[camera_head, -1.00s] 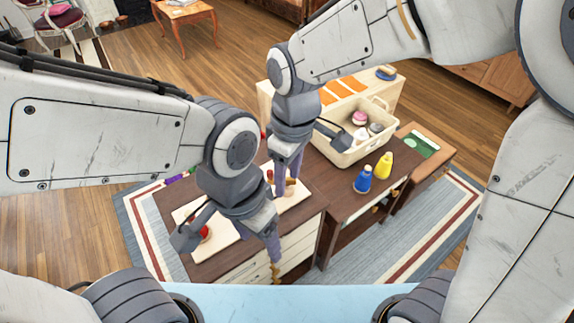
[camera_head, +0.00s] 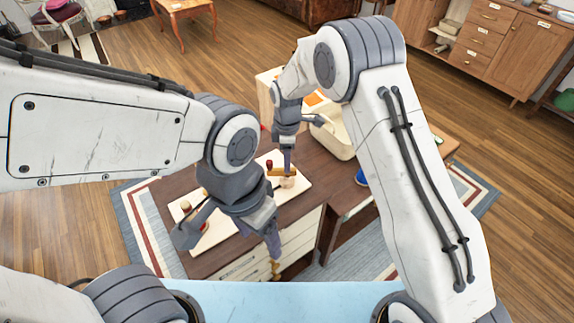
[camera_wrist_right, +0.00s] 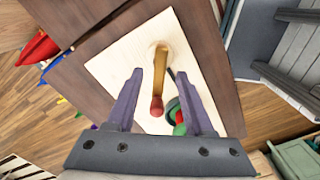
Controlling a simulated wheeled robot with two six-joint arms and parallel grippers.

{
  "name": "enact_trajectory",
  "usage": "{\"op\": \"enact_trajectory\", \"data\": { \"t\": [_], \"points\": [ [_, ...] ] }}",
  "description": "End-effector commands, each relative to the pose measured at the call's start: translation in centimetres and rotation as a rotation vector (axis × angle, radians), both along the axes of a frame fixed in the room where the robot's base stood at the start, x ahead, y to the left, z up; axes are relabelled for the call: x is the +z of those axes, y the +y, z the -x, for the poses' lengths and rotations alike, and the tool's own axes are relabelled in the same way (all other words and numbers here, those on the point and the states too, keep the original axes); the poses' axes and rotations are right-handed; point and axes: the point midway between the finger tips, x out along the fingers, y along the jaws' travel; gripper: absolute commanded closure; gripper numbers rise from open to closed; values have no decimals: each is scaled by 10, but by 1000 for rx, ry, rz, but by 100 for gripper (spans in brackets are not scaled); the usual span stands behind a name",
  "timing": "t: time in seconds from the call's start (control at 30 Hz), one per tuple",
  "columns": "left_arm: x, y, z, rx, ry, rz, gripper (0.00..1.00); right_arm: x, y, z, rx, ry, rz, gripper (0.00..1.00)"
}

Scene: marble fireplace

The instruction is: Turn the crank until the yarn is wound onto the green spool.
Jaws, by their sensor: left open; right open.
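The crank has a brass-coloured arm (camera_wrist_right: 172,68) and a red knob (camera_wrist_right: 157,106). It sits on a pale board (camera_wrist_right: 125,72) on the dark cabinet top. My right gripper (camera_wrist_right: 160,76) is open above the crank, its fingers on either side of the arm; whether they touch it cannot be told. In the head view the crank arm (camera_head: 283,172) lies just below my right gripper (camera_head: 287,160). A green part with red, perhaps the spool (camera_wrist_right: 178,118), is mostly hidden behind a finger. My left gripper (camera_head: 273,262) is open and empty, in front of the cabinet drawers; it hides part of the board.
A cream basket (camera_head: 338,140) stands beyond the board, partly behind my right arm. A blue spool (camera_head: 361,177) shows beside that arm. Coloured items, including a red one (camera_wrist_right: 38,48), lie left of the cabinet in the wrist view. Wooden floor is open around the rug.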

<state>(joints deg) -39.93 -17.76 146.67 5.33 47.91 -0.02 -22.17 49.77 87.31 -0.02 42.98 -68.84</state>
Motion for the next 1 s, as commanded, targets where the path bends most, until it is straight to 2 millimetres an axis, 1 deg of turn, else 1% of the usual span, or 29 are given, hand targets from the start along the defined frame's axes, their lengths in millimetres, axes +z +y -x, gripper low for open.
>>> {"op": "enact_trajectory", "data": {
  "t": [0.03, 0.1, 0.23, 0.33, 0.57, 0.6, 0.67, 0.7, 0.73, 1.0],
  "points": [
    [2, 0, 0, 0, 0, 0, 30, -9, 0, 1, 0, 3, 1, 48],
    [3, 0, 0, 0, 0, 0, 30, -18, 0, 1, 0, 2, 0, 48],
    [4, 0, 0, 0, 0, 0, 30, -30, 0, 0, -1, 0, 0, 48],
    [4, 0, 0, 0, 0, 0, 30, -34, 0, 0, -1, -1, -1, 48],
    [4, 0, 0, 0, 0, 0, 30, -34, 0, 0, -1, -1, -1, 48],
    [4, 0, 0, 0, 0, 0, 30, -34, 0, 0, -1, -1, -1, 55],
    [4, 0, 0, 0, 0, 0, 30, -34, 0, 0, -1, -1, -1, 78],
    [4, 0, 0, 0, 0, 0, 30, -34, 0, 0, -1, -1, -1, 93],
    [4, 0, 0, 0, 0, 0, 30, -34, 0, 0, -1, -1, -1, 100],
    [4, 0, 0, 0, 0, 0, 30, -34, 0, 0, -11, -1, -1, 100]
  ]
}}
